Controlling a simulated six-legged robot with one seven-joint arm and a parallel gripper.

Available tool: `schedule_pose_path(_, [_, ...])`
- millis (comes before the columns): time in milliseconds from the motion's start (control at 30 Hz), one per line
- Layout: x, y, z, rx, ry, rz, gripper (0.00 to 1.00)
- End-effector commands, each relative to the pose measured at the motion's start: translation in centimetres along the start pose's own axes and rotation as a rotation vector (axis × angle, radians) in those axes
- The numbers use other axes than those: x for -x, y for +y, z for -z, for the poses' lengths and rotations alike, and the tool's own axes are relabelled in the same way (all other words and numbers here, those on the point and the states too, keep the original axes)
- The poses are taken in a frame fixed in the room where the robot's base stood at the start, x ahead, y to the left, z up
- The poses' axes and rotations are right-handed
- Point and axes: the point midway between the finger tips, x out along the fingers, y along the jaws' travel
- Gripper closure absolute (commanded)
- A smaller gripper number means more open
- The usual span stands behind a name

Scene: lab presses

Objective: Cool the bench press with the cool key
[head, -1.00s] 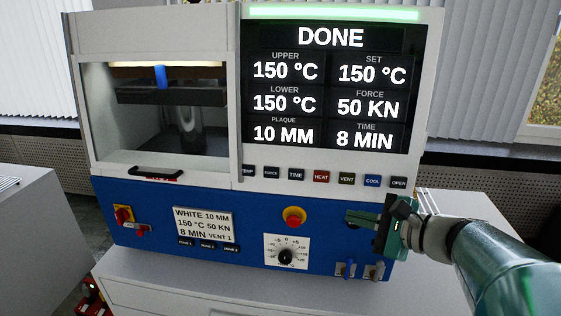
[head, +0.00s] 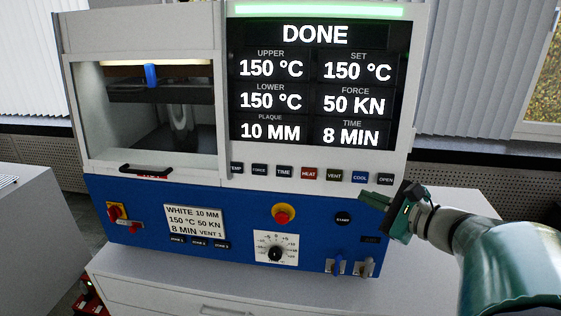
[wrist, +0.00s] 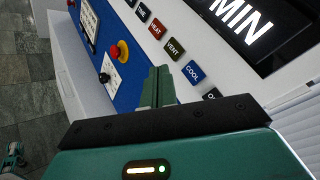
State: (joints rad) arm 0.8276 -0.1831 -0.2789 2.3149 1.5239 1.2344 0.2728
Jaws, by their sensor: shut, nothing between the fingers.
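The bench press (head: 245,208) stands on a light cabinet, with a white upper body and a blue lower front. Its blue cool key (head: 360,177) sits in the key row under the display, between the green vent key (head: 334,175) and the dark open key (head: 386,179). The cool key also shows in the wrist view (wrist: 194,73), ahead and right of the fingertips. My gripper (head: 372,198) is shut and empty, its tips just below the cool key. Whether they touch the panel is unclear. The display (head: 315,85) reads DONE, upper and lower 150 °C.
The red heat key (head: 309,173) is further left in the row. A red stop button (head: 283,213), a start button (head: 343,219) and a dial (head: 275,252) are on the blue front. The press window (head: 150,120) is at left, with a black handle below it.

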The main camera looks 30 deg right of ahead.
Motion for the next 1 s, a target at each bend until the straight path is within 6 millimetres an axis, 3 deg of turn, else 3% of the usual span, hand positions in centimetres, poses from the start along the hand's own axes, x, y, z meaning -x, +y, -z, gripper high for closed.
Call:
schedule_pose_path(500, [-4.2,-3.1,3.2,0.000,-0.001,-0.003,1.00])
schedule_pose_path(1000, [-4.5,-3.4,3.4,0.000,-0.001,-0.001,1.00])
